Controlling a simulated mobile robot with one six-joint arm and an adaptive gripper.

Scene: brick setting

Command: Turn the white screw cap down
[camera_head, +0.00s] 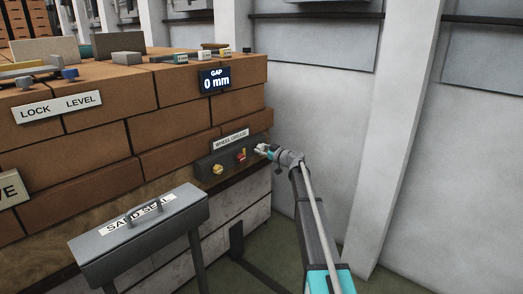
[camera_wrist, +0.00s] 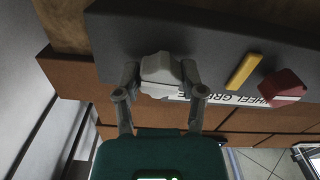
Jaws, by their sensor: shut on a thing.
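The white screw cap (camera_wrist: 160,72) sits on the dark grey panel in the wrist view, between my two fingers. My gripper (camera_wrist: 158,80) is shut on it, with a finger against each side. In the head view my gripper (camera_head: 262,149) reaches the right end of the panel labelled "WHEEL GREASE", and the cap is mostly hidden there by the fingers. How far the cap is screwed down cannot be told.
A red knob (camera_wrist: 282,86) and a yellow lever (camera_wrist: 243,71) stand on the same panel (camera_head: 212,167), beside the cap. A grey box labelled "SAND SEAL" (camera_head: 180,205) stands at the front left. The gap display (camera_head: 215,80) reads 0 mm. Floor is free right of the bricks.

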